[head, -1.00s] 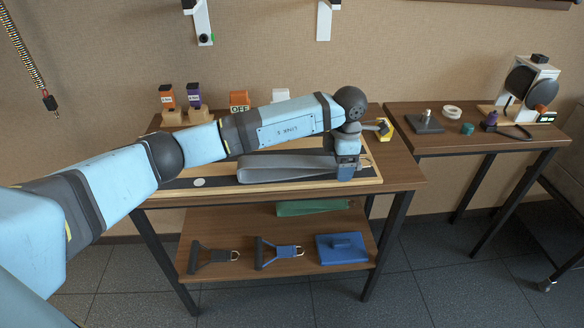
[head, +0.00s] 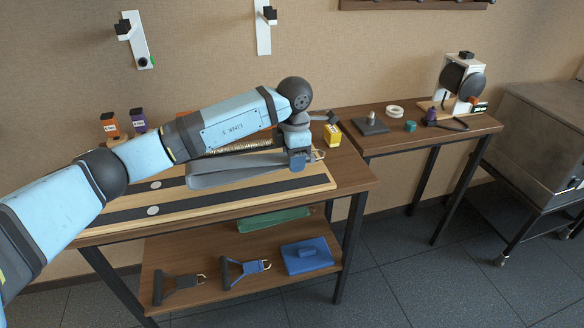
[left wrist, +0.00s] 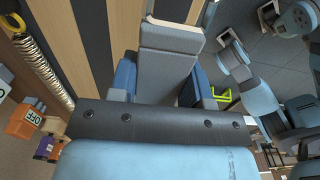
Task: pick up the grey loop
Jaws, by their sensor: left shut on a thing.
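The grey loop (head: 235,170) is a long, flat band above the wooden board with dark strips, its length running left to right. My left gripper (head: 300,162) is at its right end and shut on it. In the left wrist view the end of the grey loop (left wrist: 170,55) sits between my two blue fingers, and wood and dark strips show beyond it. The loop appears raised off the front strip, but the gap under it is hard to judge. My left forearm hides part of the board behind it.
The board (head: 320,181) lies on a wooden table. A yellow block (head: 332,135) stands right of my gripper. A second table (head: 440,130) stands to the right.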

